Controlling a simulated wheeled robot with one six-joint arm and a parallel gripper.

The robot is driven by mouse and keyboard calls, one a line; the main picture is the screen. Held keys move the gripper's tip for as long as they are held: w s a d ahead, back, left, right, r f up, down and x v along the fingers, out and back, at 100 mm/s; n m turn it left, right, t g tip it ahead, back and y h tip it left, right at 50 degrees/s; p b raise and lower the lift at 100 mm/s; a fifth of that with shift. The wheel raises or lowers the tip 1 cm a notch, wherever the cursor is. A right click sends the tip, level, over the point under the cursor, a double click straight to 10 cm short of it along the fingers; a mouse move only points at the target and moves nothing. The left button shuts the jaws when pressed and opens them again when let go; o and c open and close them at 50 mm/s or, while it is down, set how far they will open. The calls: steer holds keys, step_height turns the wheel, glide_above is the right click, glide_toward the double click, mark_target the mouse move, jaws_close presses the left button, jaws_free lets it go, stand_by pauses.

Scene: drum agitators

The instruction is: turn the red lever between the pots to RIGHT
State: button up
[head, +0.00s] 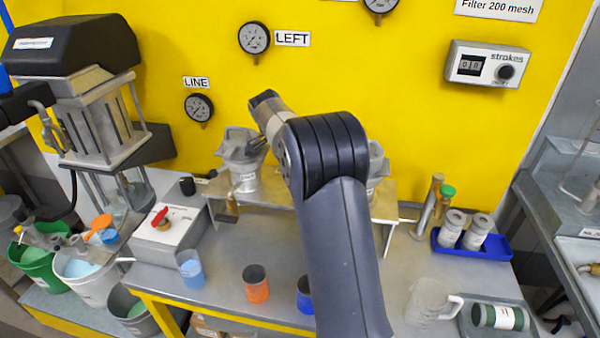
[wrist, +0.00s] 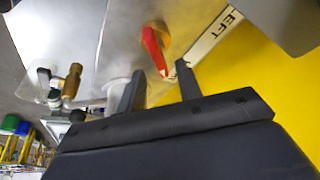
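The red lever (wrist: 154,50) shows in the wrist view on a brass-coloured fitting, against a grey metal surface. A white label (wrist: 215,38) reading "EFT", its first letter cut off, is beside it. My gripper (wrist: 160,78) is open, its two dark fingers apart. The lever's lower end appears between the fingertips; I cannot tell whether they touch it. In the head view the left pot (head: 242,172) stands on a shelf, and the right pot (head: 377,160) is partly covered by my arm. My arm hides the lever and the gripper there.
A blue cup (head: 190,268) and an orange cup (head: 256,285) stand in front of the shelf. A blue tray (head: 490,250) holds canisters at right. The yellow wall (head: 330,60) is behind.

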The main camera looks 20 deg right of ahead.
steer(key=v, duration=0.8)
steer(key=shift+r, duration=0.15)
